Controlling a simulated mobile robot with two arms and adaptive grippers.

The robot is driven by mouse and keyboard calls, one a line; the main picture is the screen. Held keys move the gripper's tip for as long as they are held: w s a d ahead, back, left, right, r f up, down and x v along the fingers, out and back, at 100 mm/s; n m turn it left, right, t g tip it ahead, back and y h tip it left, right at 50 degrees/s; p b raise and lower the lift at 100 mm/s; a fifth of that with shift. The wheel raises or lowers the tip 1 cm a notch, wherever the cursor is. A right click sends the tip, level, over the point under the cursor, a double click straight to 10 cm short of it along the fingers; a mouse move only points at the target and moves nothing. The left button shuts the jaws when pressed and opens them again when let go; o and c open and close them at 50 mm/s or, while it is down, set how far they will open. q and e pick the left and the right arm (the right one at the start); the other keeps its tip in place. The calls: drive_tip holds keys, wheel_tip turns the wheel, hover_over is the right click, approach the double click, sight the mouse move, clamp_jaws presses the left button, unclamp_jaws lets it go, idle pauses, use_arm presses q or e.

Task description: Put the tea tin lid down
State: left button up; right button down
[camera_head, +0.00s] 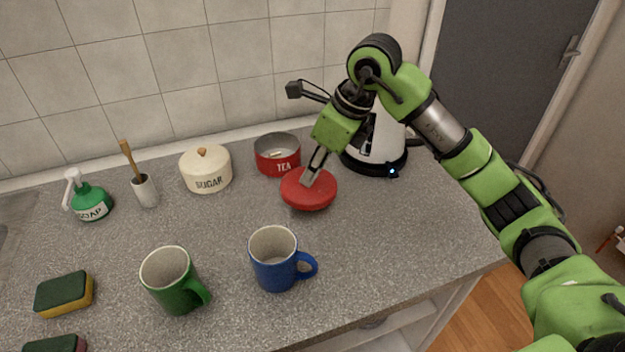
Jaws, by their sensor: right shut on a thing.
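The red tea tin lid (318,198) is at the counter's middle right, just in front of the tea tin. My right gripper (311,178) is shut on the lid from above, at its top. I cannot tell whether the lid touches the counter or is slightly above it. The red tea tin (277,160), marked TEA, stands open behind the lid to the left, with something pale inside. The grey speckled counter (220,235) lies under them. My left gripper is not in view.
A kettle on a black base (382,150) stands right behind my right gripper. A cream sugar tin (206,169) is left of the tea tin. A blue mug (273,262) and a green mug (170,282) stand in front. Free counter lies right of the blue mug.

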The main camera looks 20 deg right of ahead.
sight(313, 185)
drive_tip(key=shift+w+d+f, duration=0.25)
drive_tip(key=shift+w+f, duration=0.65)
drive_tip(key=shift+f, duration=0.2)
drive_tip(key=f, duration=0.1)
drive_tip(key=f+p, duration=0.1)
drive_tip(key=f, duration=0.1)
drive_tip(key=shift+w+f, duration=0.25)
drive_tip(key=shift+f, duration=0.05)
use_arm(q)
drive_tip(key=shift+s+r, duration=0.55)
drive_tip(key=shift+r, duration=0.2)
use_arm(e)
drive_tip(key=shift+d, duration=0.1)
drive_tip(key=shift+f, duration=0.2)
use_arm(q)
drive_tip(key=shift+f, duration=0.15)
use_arm(e)
drive_tip(key=c, duration=2)
unclamp_jaws()
drive_tip(key=shift+r, duration=0.1)
